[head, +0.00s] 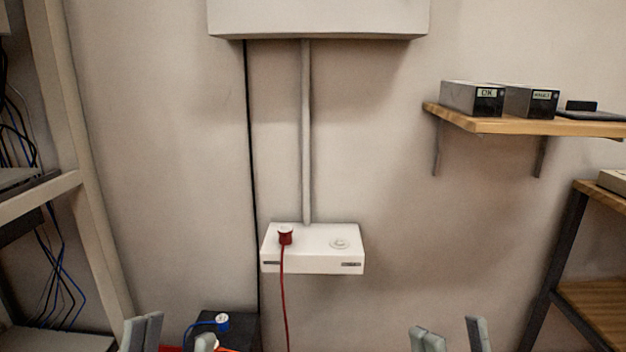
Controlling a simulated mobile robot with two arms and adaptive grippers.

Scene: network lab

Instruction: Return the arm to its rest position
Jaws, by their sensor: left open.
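My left gripper (173,338) shows only its fingertips at the bottom edge of the head view. They stand apart, with nothing seen between them. My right gripper (452,336) also shows only its fingertips at the bottom edge, right of the middle. They are spread apart and look empty. The rest of both arms is out of view. Both grippers are below and apart from the white wall outlet box (312,266).
A red plug (285,235) sits on the outlet box, its cord hanging down. A blue plug (222,321) is at a dark box (243,325) near my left gripper. A rack (95,230) stands left; a wooden wall shelf (480,123) holds dark boxes. Another shelving unit (567,235) is right.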

